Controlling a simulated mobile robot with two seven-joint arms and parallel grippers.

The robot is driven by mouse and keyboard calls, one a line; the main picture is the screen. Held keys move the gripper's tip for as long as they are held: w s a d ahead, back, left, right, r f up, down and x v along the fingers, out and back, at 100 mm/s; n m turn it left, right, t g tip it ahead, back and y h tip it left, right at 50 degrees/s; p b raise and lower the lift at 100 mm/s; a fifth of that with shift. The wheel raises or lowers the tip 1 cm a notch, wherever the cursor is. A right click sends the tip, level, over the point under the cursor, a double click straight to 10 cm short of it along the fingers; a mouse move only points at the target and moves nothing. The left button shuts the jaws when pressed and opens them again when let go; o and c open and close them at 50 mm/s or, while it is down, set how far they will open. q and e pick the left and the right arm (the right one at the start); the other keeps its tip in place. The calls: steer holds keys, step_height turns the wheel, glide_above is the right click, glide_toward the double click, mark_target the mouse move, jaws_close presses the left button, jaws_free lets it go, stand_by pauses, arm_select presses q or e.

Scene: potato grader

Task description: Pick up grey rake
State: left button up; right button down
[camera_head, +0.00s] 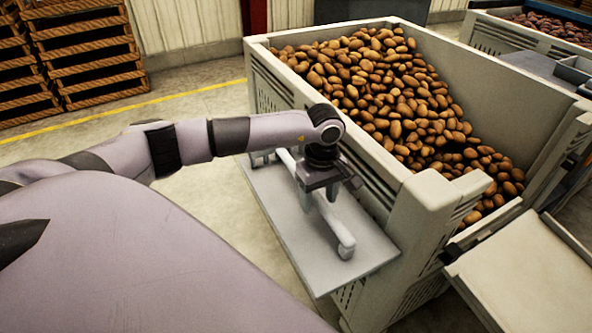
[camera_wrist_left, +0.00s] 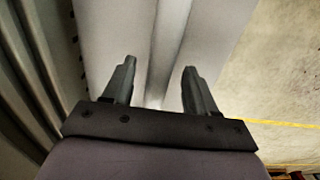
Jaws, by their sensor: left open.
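The grey rake (camera_head: 343,236) lies on a light grey shelf (camera_head: 290,240) on the side of the large potato crate. Its pale, rounded near end shows clearly, and its middle is partly hidden under my left gripper. My left gripper (camera_head: 319,200) points down over the rake, its fingers apart. In the left wrist view the open fingers (camera_wrist_left: 152,85) stand on either side of a pale grey bar (camera_wrist_left: 168,45), which looks like the rake's handle. I cannot tell whether the fingers touch it. My right gripper is not in view.
The crate (camera_head: 400,192), full of potatoes (camera_head: 385,95), rises directly right of the shelf. A pale panel (camera_head: 525,270) is at the lower right. Stacked wooden pallets (camera_head: 90,55) stand at the back left. The floor (camera_head: 215,195) left of the shelf is clear.

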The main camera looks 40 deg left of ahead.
arm_select(q)
steer(key=shift+f, duration=1.35)
jaws_close()
steer(key=shift+r, duration=0.1)
step_height(320, 180, up, 20)
steer(key=shift+b, duration=0.3)
